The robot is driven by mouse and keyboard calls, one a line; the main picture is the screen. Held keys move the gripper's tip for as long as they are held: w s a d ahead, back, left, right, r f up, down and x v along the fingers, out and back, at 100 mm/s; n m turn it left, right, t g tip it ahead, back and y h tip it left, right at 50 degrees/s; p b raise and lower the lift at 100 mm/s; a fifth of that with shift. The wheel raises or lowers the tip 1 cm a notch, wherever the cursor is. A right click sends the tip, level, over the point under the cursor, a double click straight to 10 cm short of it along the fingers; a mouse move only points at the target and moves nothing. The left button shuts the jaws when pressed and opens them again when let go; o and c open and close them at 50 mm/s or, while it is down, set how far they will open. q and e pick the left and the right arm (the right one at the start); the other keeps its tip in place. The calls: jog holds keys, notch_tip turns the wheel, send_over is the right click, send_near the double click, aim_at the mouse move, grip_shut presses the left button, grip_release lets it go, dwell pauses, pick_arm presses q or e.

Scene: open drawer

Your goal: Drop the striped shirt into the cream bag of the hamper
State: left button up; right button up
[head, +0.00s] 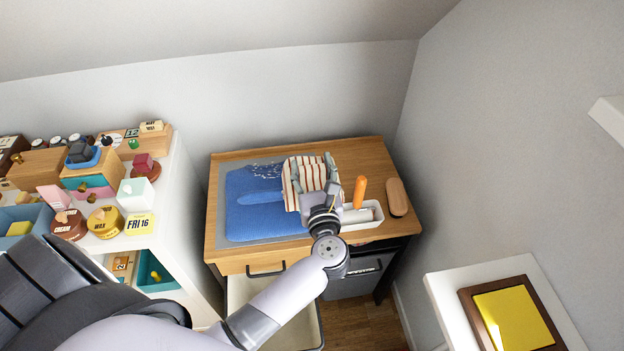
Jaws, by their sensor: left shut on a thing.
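The red-and-white striped shirt (297,176) is at the middle of the wooden table top, just right of a blue cloth. My left gripper (323,187) is shut on the shirt's right side. I cannot tell whether the shirt is lifted clear of the table. A cream open compartment (238,291), which looks like the hamper's cream bag, is below the table's front edge. My left arm hides much of it. A dark grey bag or bin (352,285) with a label is to its right. My right gripper is out of view.
The blue cloth (262,213) lies on a grey mat. A white tray (374,224) with an orange-handled item (360,190) and a brown oval block (397,197) are at right. A crowded white shelf (178,205) stands left; a white stand (447,310) is at lower right.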

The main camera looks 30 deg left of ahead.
aim_at(312, 182)
pick_arm(q)
notch_tip(312, 182, down, 4)
jog(key=shift+r, duration=0.15)
jog(key=shift+f+b, duration=0.55)
jog(key=shift+b, duration=0.25)
jog(key=shift+f, duration=0.1)
jog(key=o, duration=1.7)
